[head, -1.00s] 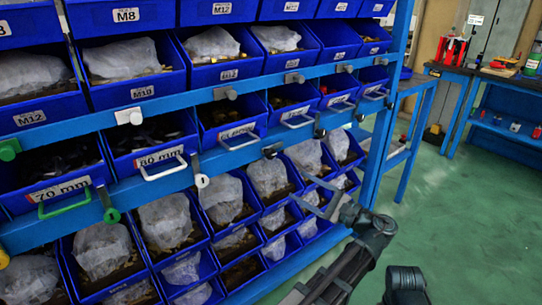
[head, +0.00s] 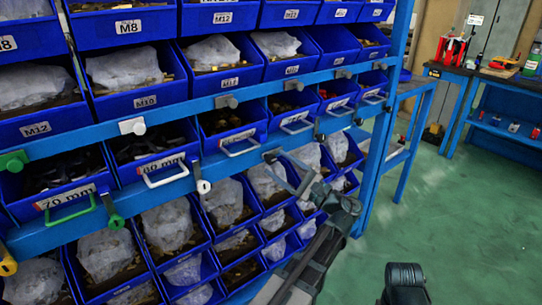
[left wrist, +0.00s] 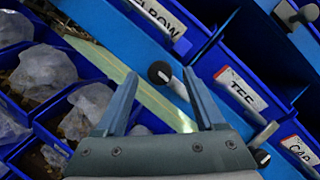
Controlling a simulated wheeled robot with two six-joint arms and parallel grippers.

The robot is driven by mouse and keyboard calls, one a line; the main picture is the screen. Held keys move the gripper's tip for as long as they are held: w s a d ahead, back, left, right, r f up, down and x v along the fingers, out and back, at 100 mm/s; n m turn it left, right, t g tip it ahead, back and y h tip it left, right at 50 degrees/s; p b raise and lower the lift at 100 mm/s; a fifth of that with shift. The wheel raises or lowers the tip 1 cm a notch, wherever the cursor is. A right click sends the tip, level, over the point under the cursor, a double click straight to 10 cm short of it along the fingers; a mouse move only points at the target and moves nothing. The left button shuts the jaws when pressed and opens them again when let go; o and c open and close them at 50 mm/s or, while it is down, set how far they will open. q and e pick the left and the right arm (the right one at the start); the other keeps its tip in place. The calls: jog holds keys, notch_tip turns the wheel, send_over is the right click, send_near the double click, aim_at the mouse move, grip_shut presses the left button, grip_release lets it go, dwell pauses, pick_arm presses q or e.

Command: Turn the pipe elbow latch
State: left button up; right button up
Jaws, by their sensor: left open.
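The pipe elbow bin shows in the head view as a blue bin with a white label (head: 237,138); the left wrist view shows part of its label, reading "ELBOW" (left wrist: 160,17). Its latch, a dark round knob with a short pale arm (left wrist: 160,72), sits on the blue rail. My left gripper (left wrist: 160,74) is open, and in the left wrist view the knob appears between its fingertips; I cannot tell the remaining distance or any contact. In the head view my left gripper (head: 292,170) is at the rail, its fingertip partly covering the latch.
The blue rail (head: 145,193) carries other latches, including a green one (head: 115,221) and a white one (head: 203,187). The neighbouring bin is labelled "TEE" (left wrist: 241,90). Bins with wrapped goods lie below. Open green floor (head: 450,220) is to the right.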

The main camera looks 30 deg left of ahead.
aim_at(272, 160)
pick_arm(q)
jog(key=shift+x, duration=1.65)
jog(key=shift+c, duration=0.3)
jog(key=shift+p, duration=0.3)
grip_shut()
